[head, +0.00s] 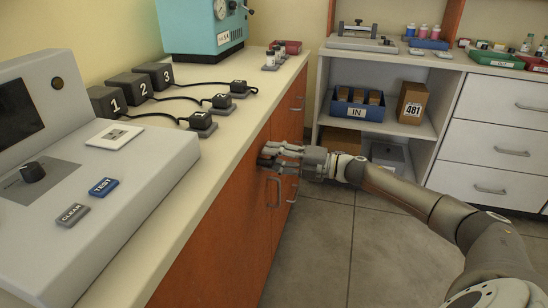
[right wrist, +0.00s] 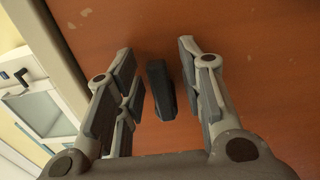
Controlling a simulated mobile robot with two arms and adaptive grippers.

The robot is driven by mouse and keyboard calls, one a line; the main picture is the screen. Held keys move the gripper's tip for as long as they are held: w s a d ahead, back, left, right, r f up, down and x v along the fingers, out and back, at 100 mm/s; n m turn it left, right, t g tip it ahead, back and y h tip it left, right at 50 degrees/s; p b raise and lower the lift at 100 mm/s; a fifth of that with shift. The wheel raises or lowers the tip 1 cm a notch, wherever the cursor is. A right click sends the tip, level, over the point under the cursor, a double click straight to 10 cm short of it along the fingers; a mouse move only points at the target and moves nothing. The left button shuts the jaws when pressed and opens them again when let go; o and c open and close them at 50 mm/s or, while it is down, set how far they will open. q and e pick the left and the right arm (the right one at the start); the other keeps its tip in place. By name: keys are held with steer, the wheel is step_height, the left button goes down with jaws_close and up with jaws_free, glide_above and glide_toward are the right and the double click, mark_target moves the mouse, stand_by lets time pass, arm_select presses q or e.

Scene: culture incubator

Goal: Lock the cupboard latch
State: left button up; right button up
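The cupboard (head: 222,236) has orange-brown doors under the long counter in the head view. The latch (right wrist: 160,92) is a small dark bar on the orange-brown surface in the right wrist view. My right gripper (head: 268,158) is at the cupboard front, above the door handles. In the right wrist view its fingers (right wrist: 156,62) are open, one on each side of the latch, with a visible gap on both sides. My left gripper is not in view.
Metal door handles (head: 275,193) stick out just below my right gripper. The counter (head: 190,160) above carries a grey console (head: 150,178) and numbered black blocks (head: 154,75). An open shelf (head: 410,127) and white drawers (head: 500,123) stand at the back right. The floor (head: 330,245) is clear.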

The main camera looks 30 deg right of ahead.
steer(key=shift+s+d+f, duration=0.1)
steer(key=shift+s+d, duration=0.2)
steer(key=shift+s, duration=0.05)
steer(key=v, duration=1.1)
steer(key=shift+s, duration=0.1)
stand_by(0.5)
